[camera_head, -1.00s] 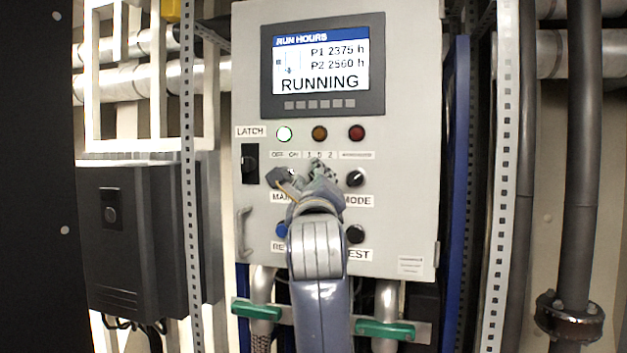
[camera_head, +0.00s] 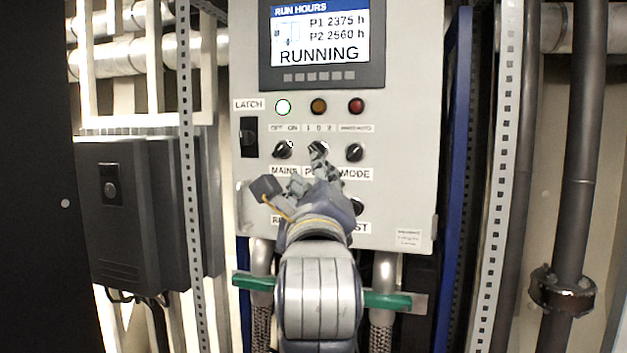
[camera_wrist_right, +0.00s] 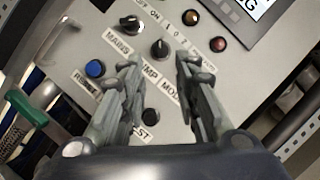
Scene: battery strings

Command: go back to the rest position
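My right gripper (camera_head: 309,168) is in front of the grey control panel (camera_head: 400,150), just below the row of knobs. In the right wrist view its two fingers (camera_wrist_right: 158,66) stand apart with nothing between them. The pump knob (camera_head: 318,149) shows just beyond the fingertips; in the right wrist view (camera_wrist_right: 160,48) there is a gap between it and the fingers. The mains knob (camera_head: 282,150) and mode knob (camera_head: 354,152) are at either side. My left gripper is not in view.
The display (camera_head: 320,40) reads RUNNING, and the latch lamp (camera_head: 283,107) is lit. My right arm hides much of the lower buttons. Green-handled valves (camera_head: 388,300) and pipes lie below the panel. A dark box (camera_head: 125,220) is at left, a metal upright (camera_head: 497,180) at right.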

